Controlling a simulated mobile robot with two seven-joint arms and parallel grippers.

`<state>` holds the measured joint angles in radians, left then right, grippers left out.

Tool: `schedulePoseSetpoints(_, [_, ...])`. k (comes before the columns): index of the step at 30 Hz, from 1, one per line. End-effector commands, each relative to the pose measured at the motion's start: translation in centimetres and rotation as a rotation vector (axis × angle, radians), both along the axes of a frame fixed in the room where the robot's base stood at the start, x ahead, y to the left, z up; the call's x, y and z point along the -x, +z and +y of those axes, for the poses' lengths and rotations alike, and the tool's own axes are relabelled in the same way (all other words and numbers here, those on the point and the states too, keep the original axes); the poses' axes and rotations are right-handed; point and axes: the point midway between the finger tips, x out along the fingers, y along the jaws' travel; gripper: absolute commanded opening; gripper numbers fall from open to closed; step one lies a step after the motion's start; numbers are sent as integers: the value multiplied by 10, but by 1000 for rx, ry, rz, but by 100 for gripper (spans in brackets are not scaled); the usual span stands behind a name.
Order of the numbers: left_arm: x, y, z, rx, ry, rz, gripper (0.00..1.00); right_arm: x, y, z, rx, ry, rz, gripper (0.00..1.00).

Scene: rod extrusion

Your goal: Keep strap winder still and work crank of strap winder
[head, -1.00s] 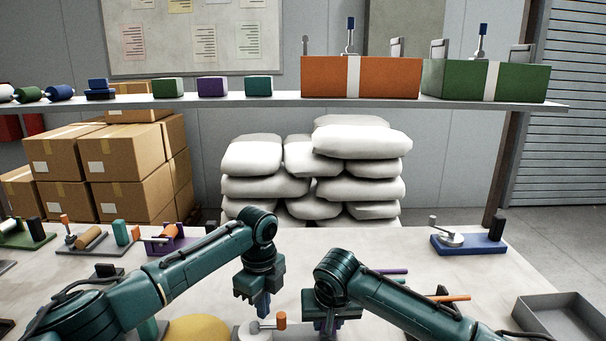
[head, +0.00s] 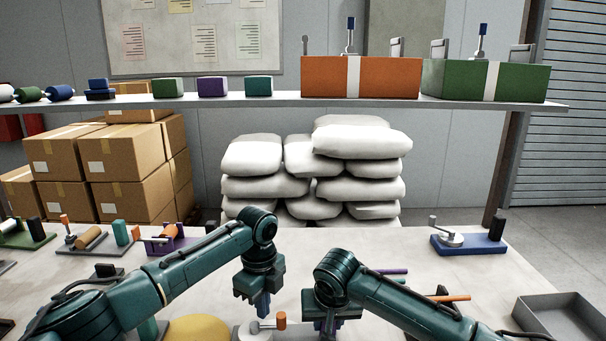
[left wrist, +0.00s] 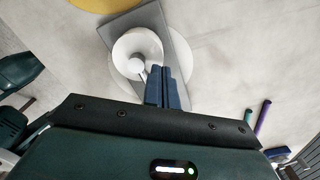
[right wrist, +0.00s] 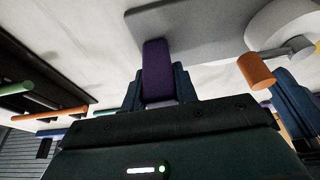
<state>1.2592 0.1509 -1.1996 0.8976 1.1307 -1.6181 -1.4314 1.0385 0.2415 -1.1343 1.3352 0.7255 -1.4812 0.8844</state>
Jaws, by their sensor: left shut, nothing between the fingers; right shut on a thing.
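The strap winder (head: 248,331) sits at the bottom of the head view, partly cut off and covered by my arms. It has a grey base plate (right wrist: 200,28), a pale round drum (left wrist: 128,50) and a crank with an orange upright knob (head: 281,320). My left gripper (head: 263,306) is shut and empty, pointing down beside the knob; its blue fingers (left wrist: 168,88) overlap the drum's edge in the left wrist view. Whether they touch the crank I cannot tell. My right gripper (right wrist: 157,88) is shut on the purple block (right wrist: 157,68) at the end of the base plate.
A yellow round thing (head: 199,329) lies left of the winder. Another crank device on a blue base (head: 483,245) stands at the back right, and a grey tray (head: 570,308) at the right edge. Several small devices fill the table's left side. Purple and orange rods lie near my right arm.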

Motion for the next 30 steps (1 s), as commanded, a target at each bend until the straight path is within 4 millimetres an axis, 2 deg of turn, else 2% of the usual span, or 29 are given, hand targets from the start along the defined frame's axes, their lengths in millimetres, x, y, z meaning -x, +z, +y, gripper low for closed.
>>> schedulePoseSetpoints(2, [0, 0, 0, 0, 0, 0, 5, 0, 1, 0, -1, 0, -1, 0])
schedulePoseSetpoints(9, [0, 0, 0, 0, 0, 0, 25, 0, 1, 0, -1, 0, -1, 0])
schedulePoseSetpoints(19, [0, 6, 0, 1, 0, -1, 25, 0, 1, 0, -1, 0, -1, 0])
schedulePoseSetpoints(23, [-1, 24, 0, 1, -1, -2, 25, 0, 1, 0, -1, 0, -1, 0])
schedulePoseSetpoints(30, [-1, 76, 0, 1, 0, -3, 25, 0, 0, 0, -1, 0, -1, 0])
